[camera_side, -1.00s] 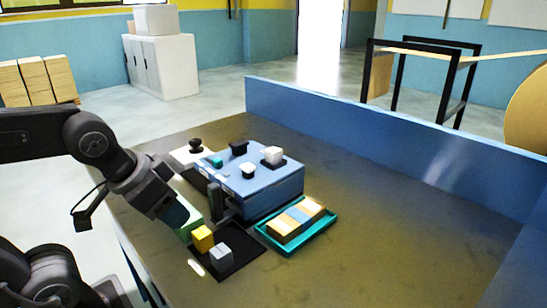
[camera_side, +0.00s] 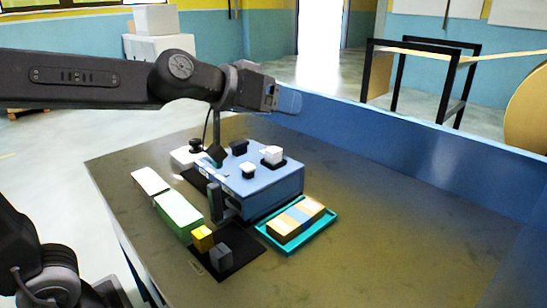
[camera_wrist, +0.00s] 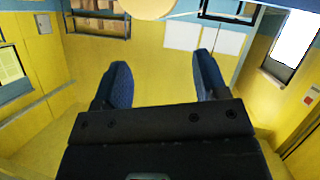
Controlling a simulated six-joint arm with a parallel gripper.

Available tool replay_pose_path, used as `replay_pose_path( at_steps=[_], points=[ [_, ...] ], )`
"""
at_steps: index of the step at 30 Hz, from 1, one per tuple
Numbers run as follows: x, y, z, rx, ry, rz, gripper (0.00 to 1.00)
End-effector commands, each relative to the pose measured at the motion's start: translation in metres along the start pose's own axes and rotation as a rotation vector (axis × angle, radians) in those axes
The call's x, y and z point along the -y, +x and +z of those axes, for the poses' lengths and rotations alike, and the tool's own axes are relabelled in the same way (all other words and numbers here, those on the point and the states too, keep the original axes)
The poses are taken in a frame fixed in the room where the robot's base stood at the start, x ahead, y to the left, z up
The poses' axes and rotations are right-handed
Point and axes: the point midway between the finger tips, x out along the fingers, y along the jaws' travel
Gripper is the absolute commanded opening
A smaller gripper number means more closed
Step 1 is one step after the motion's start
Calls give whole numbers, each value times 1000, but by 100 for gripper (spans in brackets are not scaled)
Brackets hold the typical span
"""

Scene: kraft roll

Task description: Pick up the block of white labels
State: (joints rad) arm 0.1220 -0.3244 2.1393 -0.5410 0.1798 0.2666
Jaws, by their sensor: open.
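A white block (camera_side: 150,181), which looks like the block of white labels, lies on the table at the left, just behind a long green block (camera_side: 178,215). My gripper (camera_side: 290,101) is raised high above the back of the table, far to the right of the white block and pointing away from it. In the wrist view, its two blue fingers stand wide apart with nothing between them, so my gripper (camera_wrist: 162,75) is open and empty. The wrist view shows only walls and room fittings, none of the blocks.
A blue box (camera_side: 262,190) with dark and white pieces on top stands mid-table. A teal tray (camera_side: 322,228) holds tan and blue blocks. A yellow block (camera_side: 202,239) and a dark grey block (camera_side: 220,257) sit at a black mat (camera_side: 243,262). The table's right side is clear.

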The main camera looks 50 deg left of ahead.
Motion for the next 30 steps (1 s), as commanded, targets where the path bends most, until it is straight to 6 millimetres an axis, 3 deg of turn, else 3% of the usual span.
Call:
replay_pose_path(
  at_steps=[1,3,6,9,12,16,20,24,27,30],
  points=[
    [-4,21,-26,-86,-36,-6,66],
    [-3,44,-60,-213,-90,-40,66],
    [7,75,-97,-372,-172,-135,66],
    [24,103,-117,-498,-252,-279,66],
    [46,129,-118,-579,-324,-466,66],
    [72,156,-92,-616,-394,-758,66],
    [89,172,-41,-569,-425,-1082,66],
    [92,177,17,-459,-416,-1380,66],
    [89,176,46,-385,-399,-1524,66],
    [87,174,63,-337,-386,-1605,66]
  ],
)
